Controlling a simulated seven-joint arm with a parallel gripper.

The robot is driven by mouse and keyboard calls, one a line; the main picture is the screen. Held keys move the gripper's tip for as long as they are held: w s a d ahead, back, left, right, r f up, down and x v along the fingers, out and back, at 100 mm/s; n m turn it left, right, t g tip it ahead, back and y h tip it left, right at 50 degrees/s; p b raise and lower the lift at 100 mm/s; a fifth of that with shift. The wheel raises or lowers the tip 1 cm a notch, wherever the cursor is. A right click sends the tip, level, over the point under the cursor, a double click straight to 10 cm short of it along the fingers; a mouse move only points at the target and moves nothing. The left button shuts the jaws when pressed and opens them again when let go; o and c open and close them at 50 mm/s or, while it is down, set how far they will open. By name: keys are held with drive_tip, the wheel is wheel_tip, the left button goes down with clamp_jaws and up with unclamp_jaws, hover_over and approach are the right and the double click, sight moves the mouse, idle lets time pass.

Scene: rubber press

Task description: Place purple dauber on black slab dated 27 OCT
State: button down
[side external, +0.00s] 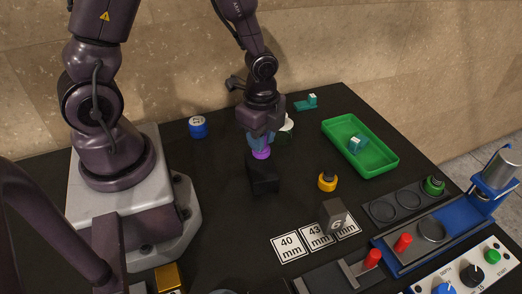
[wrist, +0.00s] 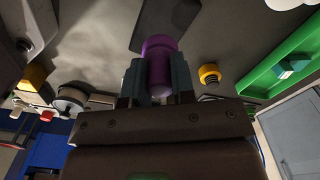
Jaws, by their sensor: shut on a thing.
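My gripper (side external: 262,143) is shut on the purple dauber (side external: 262,154), whose purple end sticks out below the fingers. In the wrist view the purple dauber (wrist: 159,66) stands between the two fingers of my gripper (wrist: 158,80). A black block (side external: 264,182) stands on the table right beneath the dauber; it also shows in the wrist view as a dark shape (wrist: 168,14) beyond the dauber's tip. I cannot tell whether dauber and block touch. No date is readable on this block.
A green tray (side external: 341,125) lies at back right. A dark block marked 6 (side external: 334,217) stands by white size cards (side external: 289,247). The blue press (side external: 480,205) is at far right.

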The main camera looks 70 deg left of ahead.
drive_tip(key=shift+f, duration=1.8)
drive_tip(key=shift+f, duration=0.1)
drive_tip(key=c, duration=1)
unclamp_jaws()
drive_tip(key=shift+o, duration=0.2)
wheel_tip(320, 180, up, 13)
drive_tip(key=shift+f, duration=0.15)
drive_tip(key=s+d+r+n+t, duration=0.1)
drive_tip(key=s+r+n+t, duration=0.1)
drive_tip(key=s+r+n, duration=0.2)
drive_tip(key=s+d+r+n+t, duration=0.1)
drive_tip(key=s+r+n+t, duration=0.2)
drive_tip(key=r+n, duration=0.5)
wheel_tip(320, 180, up, 4)
drive_tip(key=shift+s+f+n+t, duration=0.15)
drive_tip(key=shift+s+n+t, duration=0.15)
drive_tip(key=shift+s, duration=0.15)
